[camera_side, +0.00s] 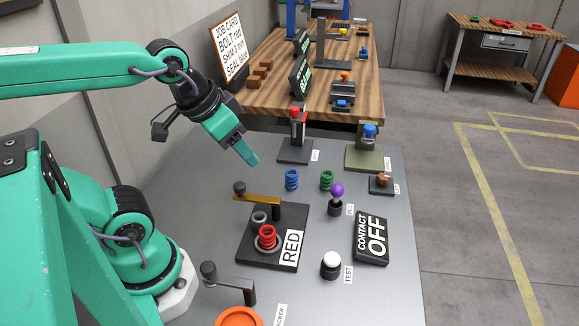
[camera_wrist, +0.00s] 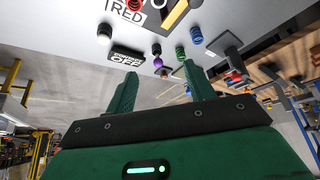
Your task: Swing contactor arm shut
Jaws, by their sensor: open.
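The contactor's brass arm (camera_side: 262,200) has a dark knob (camera_side: 240,188) at its left end and lies across the back of a dark base (camera_side: 290,222) labelled RED. A red coil (camera_side: 267,237) stands on that base, with a grey ring (camera_side: 259,218) behind it. A black sign (camera_side: 371,239) reads CONTACT OFF; it also shows in the wrist view (camera_wrist: 127,55). Part of the brass arm shows at the top of the wrist view (camera_wrist: 176,13). My gripper (camera_side: 248,156) is in the air behind the base, apart from the arm. Its fingers (camera_wrist: 162,88) are spread and empty.
Blue (camera_side: 291,179) and green (camera_side: 326,180) coils stand behind the base. A purple-topped knob (camera_side: 337,191) and a white TEST button (camera_side: 331,260) stand to its right. A cranked lever (camera_side: 232,284) and an orange ring (camera_side: 239,317) are in front. A wooden bench (camera_side: 270,97) stands behind.

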